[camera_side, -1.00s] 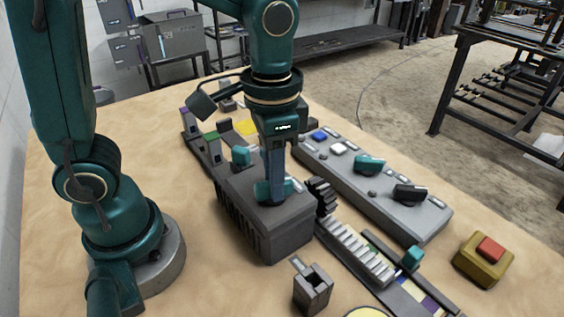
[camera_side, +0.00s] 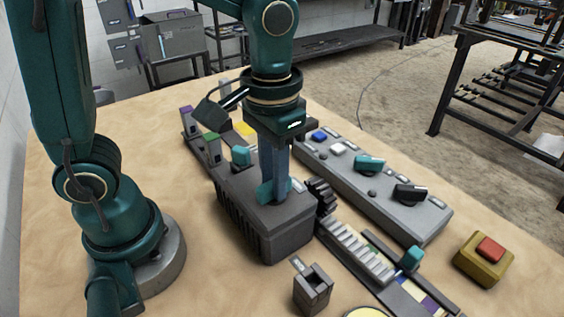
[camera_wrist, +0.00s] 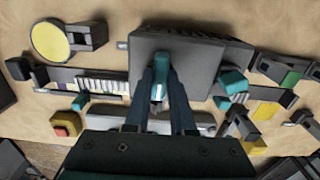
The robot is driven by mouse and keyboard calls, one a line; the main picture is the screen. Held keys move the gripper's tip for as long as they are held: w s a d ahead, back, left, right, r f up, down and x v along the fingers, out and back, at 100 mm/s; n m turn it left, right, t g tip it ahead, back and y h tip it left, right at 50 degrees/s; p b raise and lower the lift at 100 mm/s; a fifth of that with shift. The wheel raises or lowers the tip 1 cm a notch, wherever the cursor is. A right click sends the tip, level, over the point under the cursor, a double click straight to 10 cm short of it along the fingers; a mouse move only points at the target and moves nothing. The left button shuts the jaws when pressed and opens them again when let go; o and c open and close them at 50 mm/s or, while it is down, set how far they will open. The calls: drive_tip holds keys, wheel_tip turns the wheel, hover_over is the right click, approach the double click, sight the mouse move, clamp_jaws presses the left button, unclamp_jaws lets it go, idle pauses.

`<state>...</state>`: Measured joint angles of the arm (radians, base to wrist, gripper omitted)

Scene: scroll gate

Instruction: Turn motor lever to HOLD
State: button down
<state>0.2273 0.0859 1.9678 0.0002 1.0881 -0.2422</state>
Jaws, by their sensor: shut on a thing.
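The teal motor lever (camera_side: 265,192) stands on top of the dark grey ribbed motor box (camera_side: 285,240). My gripper (camera_side: 275,188) points straight down over the box, with its two blue-grey fingers shut on the lever. In the wrist view the lever (camera_wrist: 160,78) lies between the fingers of my gripper (camera_wrist: 161,92), lengthwise along them, over the box top (camera_wrist: 200,50). The fingers hide part of the lever. I cannot read a HOLD mark in either view.
A grey panel (camera_side: 425,215) with buttons and knobs lies right of the box. A dark gear (camera_side: 322,197) and white toothed rack (camera_side: 355,250) sit close beside it. A red button on a yellow block (camera_side: 485,257) stands at right. A small dark holder (camera_side: 312,290) is in front.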

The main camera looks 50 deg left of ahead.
drive_tip(key=c, duration=0.8)
unclamp_jaws()
drive_tip(key=shift+o, duration=0.2)
drive_tip(key=shift+r, duration=2.6)
drive_tip(key=shift+a+r, duration=0.1)
drive_tip(key=s+a+f+t, duration=0.1)
drive_tip(key=s+a+t, duration=0.3)
drive_tip(key=s+t, duration=0.1)
drive_tip(key=shift+a+f+t, duration=0.15)
drive_tip(key=shift+a+t, duration=0.15)
drive_tip(key=shift+a, duration=0.1)
